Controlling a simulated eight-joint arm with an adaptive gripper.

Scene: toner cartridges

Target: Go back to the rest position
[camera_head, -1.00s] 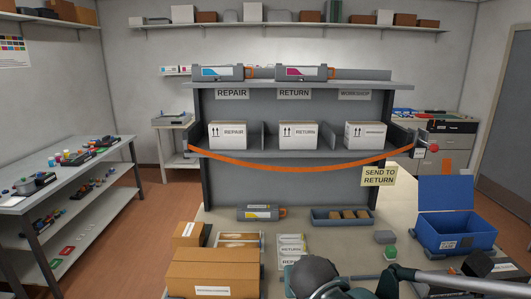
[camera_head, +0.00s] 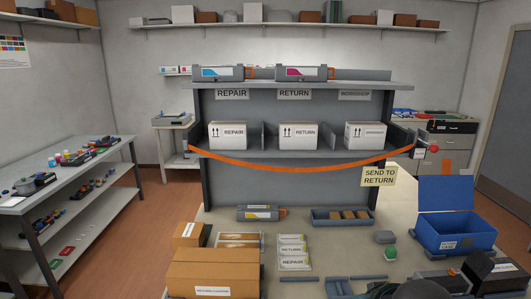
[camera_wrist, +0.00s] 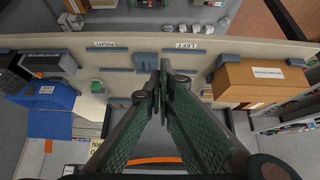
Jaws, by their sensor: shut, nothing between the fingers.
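My gripper (camera_wrist: 162,80) shows in the wrist view with its two green fingers together at the tips and nothing between them. It is above the bench near the front edge, which carries upside-down LEFT and RIGHT labels. In the head view only dark parts of my arm show at the bottom edge; the fingertips are not visible there. A yellow-marked toner cartridge (camera_head: 260,213) lies on the bench. A cyan-marked cartridge (camera_head: 218,73) and a magenta-marked cartridge (camera_head: 302,73) lie on top of the shelf unit.
An open blue box (camera_head: 455,232) stands at the bench's right. Brown cartons (camera_head: 212,275) stand at the left. A grey tray (camera_head: 342,217), label cards (camera_head: 292,250) and a green button (camera_head: 390,254) lie between. An orange strap (camera_head: 300,170) hangs across the shelf front.

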